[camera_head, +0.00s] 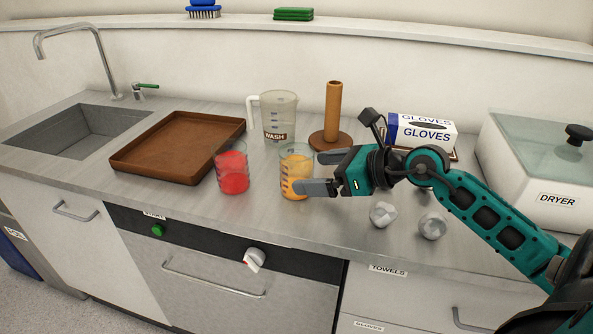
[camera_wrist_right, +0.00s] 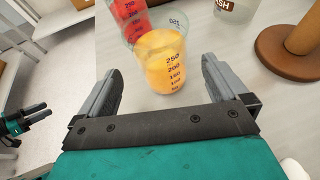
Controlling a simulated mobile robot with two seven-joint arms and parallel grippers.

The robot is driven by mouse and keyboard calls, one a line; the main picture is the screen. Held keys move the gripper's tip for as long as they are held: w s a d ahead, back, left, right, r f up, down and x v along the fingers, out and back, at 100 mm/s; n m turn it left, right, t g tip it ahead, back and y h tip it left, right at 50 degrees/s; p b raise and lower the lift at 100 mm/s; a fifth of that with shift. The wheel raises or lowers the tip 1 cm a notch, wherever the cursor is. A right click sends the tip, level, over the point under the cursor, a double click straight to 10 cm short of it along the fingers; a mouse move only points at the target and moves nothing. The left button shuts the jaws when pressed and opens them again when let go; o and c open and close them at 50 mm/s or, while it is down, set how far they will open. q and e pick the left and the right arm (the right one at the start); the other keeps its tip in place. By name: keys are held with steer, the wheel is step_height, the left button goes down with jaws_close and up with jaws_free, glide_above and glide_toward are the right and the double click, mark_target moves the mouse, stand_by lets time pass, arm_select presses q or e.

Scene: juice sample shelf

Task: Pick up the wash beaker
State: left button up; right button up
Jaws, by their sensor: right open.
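The wash beaker (camera_head: 279,112), a clear jug with a handle on its left and a WASH label, stands upright at the back of the counter. Only its lower part shows at the top of the right wrist view (camera_wrist_right: 236,9). My right gripper (camera_head: 314,172) is open and empty, in front and to the right of the wash beaker. Its fingertips are at a beaker of orange liquid (camera_head: 294,163), which appears between them in the right wrist view (camera_wrist_right: 163,68); contact cannot be told. My left gripper (camera_wrist_right: 30,120) shows small at the left edge there; its opening is unclear.
A beaker of red liquid (camera_head: 232,172) stands left of the orange one. A brown tray (camera_head: 150,160) lies farther left, by the sink (camera_head: 75,135). A wooden post stand (camera_head: 332,115) is close right of the wash beaker. Behind my right arm is a gloves box (camera_head: 425,133).

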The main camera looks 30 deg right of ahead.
mark_target(297, 172)
steer(key=shift+x, duration=2.75)
steer(key=shift+d+f, duration=0.15)
steer(key=c, duration=1)
steer(key=shift+c, duration=0.5)
